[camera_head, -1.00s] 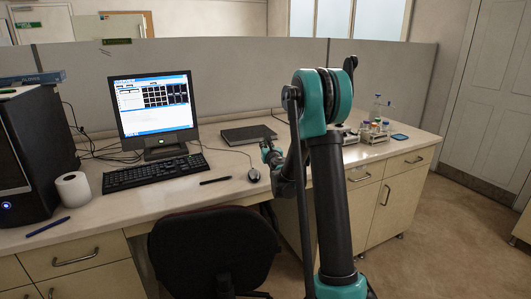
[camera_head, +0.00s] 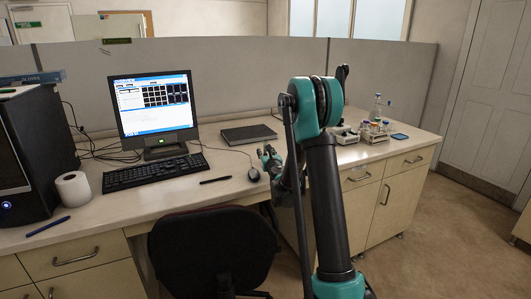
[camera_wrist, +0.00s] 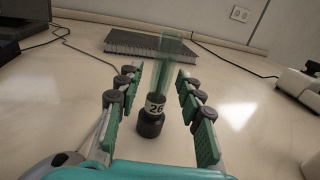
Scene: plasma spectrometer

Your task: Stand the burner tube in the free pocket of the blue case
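The burner tube, a clear greenish glass tube (camera_wrist: 170,62) on a black base with a white label "26" (camera_wrist: 154,108), stands upright on the desk in the wrist view. My gripper (camera_wrist: 158,103) is open around it, one finger on each side, with a visible gap on both sides. In the head view my gripper (camera_head: 268,156) is low over the desk near the mouse, and the tube cannot be made out there. A small flat blue thing (camera_head: 400,136) lies at the desk's right end; I cannot tell whether it is the blue case, and no pocket shows.
A dark flat notebook-like object (camera_wrist: 150,43) lies behind the tube. A mouse (camera_head: 253,175) is left of my gripper. A rack of small bottles (camera_head: 375,132) and a pale device (camera_head: 345,136) stand on the right part of the desk. A chair (camera_head: 213,245) is in front.

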